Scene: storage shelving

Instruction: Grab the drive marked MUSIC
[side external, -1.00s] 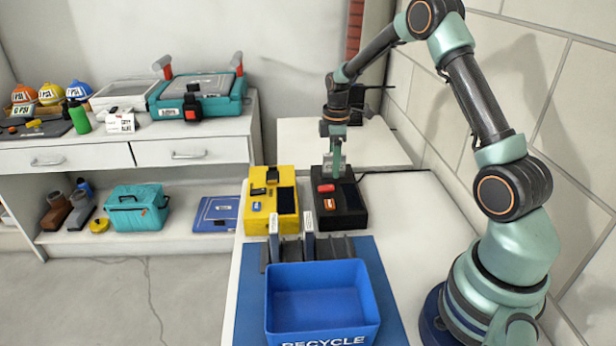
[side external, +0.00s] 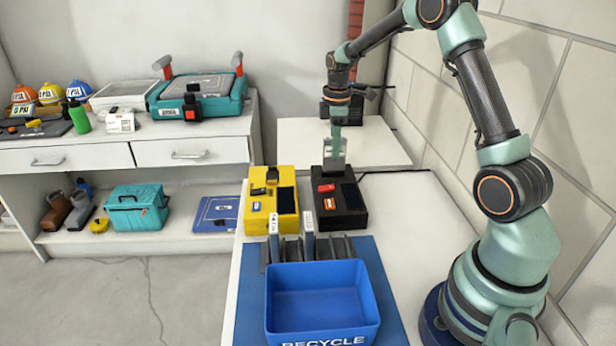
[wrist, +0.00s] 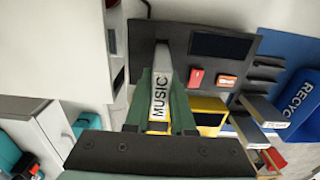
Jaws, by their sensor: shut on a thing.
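The drive marked MUSIC (wrist: 160,95) is a light grey slab with black letters in the wrist view. My gripper (wrist: 160,110) is shut on it, with a green finger on each side. In the side view my gripper (side external: 337,150) points down over the back of the black dock (side external: 344,214), and the drive's pale body (side external: 335,157) shows between the fingers. The drive stands upright at the dock; I cannot tell whether its lower end is clear of the slot. The dock has a red button and an orange label.
A yellow dock (side external: 283,228) stands left of the black one. In front, a dark rack (side external: 350,247) holds two upright labelled drives (side external: 309,230). A blue RECYCLE bin (side external: 322,312) stands nearest on a blue mat (side external: 388,300). A wall runs close on the right.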

